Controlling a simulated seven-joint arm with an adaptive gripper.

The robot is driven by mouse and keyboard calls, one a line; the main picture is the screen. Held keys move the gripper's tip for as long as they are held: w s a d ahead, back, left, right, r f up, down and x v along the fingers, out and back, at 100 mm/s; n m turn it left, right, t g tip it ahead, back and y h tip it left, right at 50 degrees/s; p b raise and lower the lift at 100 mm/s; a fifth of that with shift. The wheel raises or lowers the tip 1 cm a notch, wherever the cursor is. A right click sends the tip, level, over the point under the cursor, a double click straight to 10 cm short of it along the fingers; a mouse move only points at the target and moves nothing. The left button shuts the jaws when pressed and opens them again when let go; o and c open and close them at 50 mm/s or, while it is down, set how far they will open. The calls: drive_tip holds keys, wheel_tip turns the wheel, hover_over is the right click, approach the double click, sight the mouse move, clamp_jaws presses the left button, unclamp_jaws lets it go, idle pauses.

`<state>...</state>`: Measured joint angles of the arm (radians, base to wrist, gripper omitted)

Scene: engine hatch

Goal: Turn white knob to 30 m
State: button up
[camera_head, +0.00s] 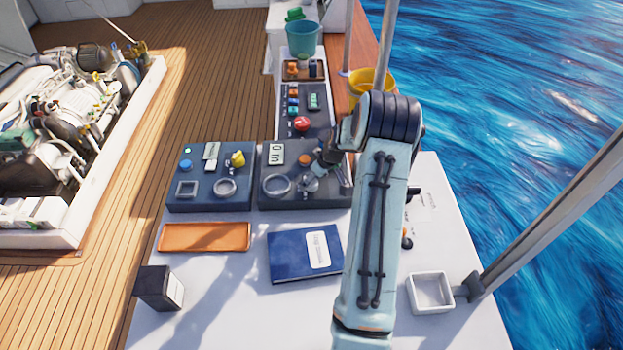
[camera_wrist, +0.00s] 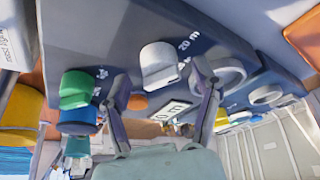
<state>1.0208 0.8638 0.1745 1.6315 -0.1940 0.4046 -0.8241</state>
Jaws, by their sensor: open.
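The white knob (camera_wrist: 158,66) stands on the dark control panel (camera_wrist: 100,35) in the wrist view, with a "20 m" marking beside it. In the head view the knob (camera_head: 309,184) looks greyish, at the panel's front right. A display (camera_wrist: 172,111) on the same panel reads "0 m" in the head view (camera_head: 276,153). My gripper (camera_wrist: 161,76) is open and empty. In the wrist view its two fingers lie on either side of the knob, with gaps to both; I cannot tell their height over it. In the head view my arm partly hides the gripper.
An orange button (camera_wrist: 138,102) sits by the display. Green (camera_wrist: 78,88) and blue (camera_wrist: 77,118) knobs are left of my gripper in the wrist view. A second panel (camera_head: 210,165), an orange tray (camera_head: 205,237) and a blue logbook (camera_head: 290,254) lie nearby.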

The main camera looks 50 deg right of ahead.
drive_tip(key=shift+w+f, duration=0.15)
drive_tip(key=shift+f, duration=0.25)
drive_tip(key=c, duration=1.1)
drive_tip(key=shift+m, duration=0.4)
drive_tip(key=m+h, duration=0.1)
drive_tip(key=m, duration=0.1)
drive_tip(key=m+h, duration=0.1)
drive_tip(key=m, duration=0.1)
drive_tip(key=shift+a+m+g, duration=0.15)
drive_tip(key=shift+m+g, duration=0.15)
drive_tip(key=m+g+h, duration=0.1)
drive_tip(key=m, duration=0.5)
drive_tip(key=shift+g+h, duration=0.4)
drive_tip(key=shift+m, duration=0.3)
